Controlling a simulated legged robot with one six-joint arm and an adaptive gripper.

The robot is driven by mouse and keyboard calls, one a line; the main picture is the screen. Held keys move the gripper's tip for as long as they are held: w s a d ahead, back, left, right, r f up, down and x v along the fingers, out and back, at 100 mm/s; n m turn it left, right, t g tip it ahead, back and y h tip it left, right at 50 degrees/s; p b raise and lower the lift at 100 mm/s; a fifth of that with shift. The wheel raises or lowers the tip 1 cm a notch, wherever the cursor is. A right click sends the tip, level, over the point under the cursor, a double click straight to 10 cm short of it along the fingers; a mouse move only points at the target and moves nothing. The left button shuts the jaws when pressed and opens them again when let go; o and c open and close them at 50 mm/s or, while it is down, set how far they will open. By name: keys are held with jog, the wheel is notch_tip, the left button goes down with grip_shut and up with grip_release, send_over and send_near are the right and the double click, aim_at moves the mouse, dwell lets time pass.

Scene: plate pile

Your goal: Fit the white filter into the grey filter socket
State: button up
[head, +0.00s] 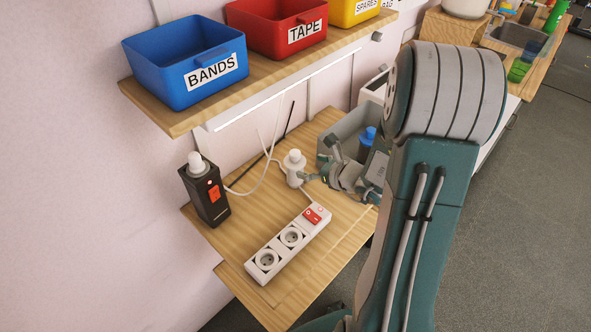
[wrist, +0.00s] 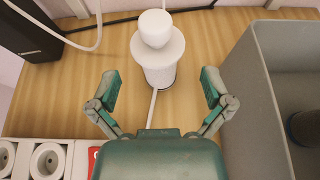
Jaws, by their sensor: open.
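The white filter (head: 294,168) looks like a ribbed cylinder with a rounded knob on top. It stands upright on the wooden worktop, and it also shows in the wrist view (wrist: 161,50) at the top centre, with a dark rim at its foot. My gripper (head: 318,170) is open and empty just right of it in the head view. In the wrist view my gripper (wrist: 160,86) has its two fingers spread, with the filter ahead between their lines, apart from both. I cannot make out a grey filter socket for certain in either view.
A power strip (head: 277,252) lies at the front, and a black box (head: 208,198) with a white knob stands left. A grey bin (wrist: 262,85) with a dark object inside is close on the right. A shelf (head: 190,116) with bins overhangs the back. Cables cross the worktop.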

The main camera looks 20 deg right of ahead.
aim_at(299, 163)
jog(key=x, duration=0.6)
jog(key=shift+a+r, duration=0.15)
jog(key=shift+r, duration=0.05)
jog(key=c, duration=1)
